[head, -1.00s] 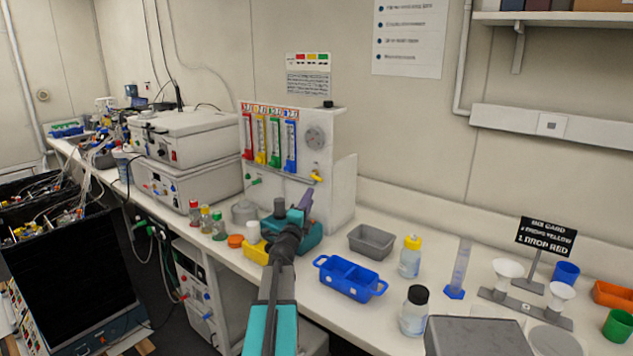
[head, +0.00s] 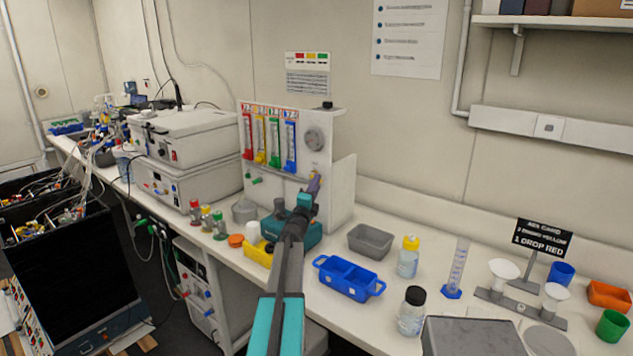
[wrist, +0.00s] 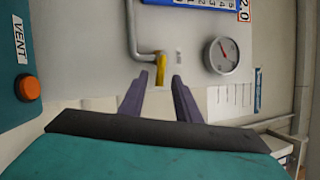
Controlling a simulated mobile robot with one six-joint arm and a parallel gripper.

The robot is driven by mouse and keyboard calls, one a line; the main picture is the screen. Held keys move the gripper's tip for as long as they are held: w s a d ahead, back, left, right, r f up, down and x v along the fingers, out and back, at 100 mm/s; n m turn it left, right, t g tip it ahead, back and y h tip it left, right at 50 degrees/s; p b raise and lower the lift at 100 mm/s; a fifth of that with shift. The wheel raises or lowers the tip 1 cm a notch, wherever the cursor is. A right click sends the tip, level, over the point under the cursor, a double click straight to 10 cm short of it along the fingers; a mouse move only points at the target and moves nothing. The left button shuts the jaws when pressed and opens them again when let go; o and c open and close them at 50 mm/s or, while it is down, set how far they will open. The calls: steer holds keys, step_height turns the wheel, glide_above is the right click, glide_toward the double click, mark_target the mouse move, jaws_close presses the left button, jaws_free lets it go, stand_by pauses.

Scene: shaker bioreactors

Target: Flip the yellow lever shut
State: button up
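The yellow lever (wrist: 161,68) sits at the end of a grey pipe on the white panel (wrist: 90,50). In the wrist view it appears between and just beyond my two purple fingertips. My gripper (wrist: 159,80) is open, with a gap on both sides of the lever, and I see no contact. In the head view my gripper (head: 314,185) is in front of the panel's lower right part and largely covers the lever.
A round gauge (wrist: 221,55) is beside the lever. Coloured flow tubes (head: 274,142) line the panel. A teal box with an orange button (wrist: 28,88) is at the wrist view's left. A grey tray (head: 370,241) and a blue caddy (head: 347,279) stand on the bench.

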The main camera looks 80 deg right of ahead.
steer(key=shift+x, duration=0.95)
steer(key=shift+c, duration=0.3)
jaws_close()
steer(key=shift+r+n+p, duration=0.15)
steer(key=shift+n+p, duration=0.15)
steer(key=shift+p, duration=0.1)
steer(key=shift+a+r+n+t+y+p, duration=0.1)
steer(key=shift+r+n+t+y+p, duration=0.3)
steer(key=shift+n+p, duration=0.4)
steer(key=shift+n, duration=0.3)
steer(key=shift+f, duration=0.1)
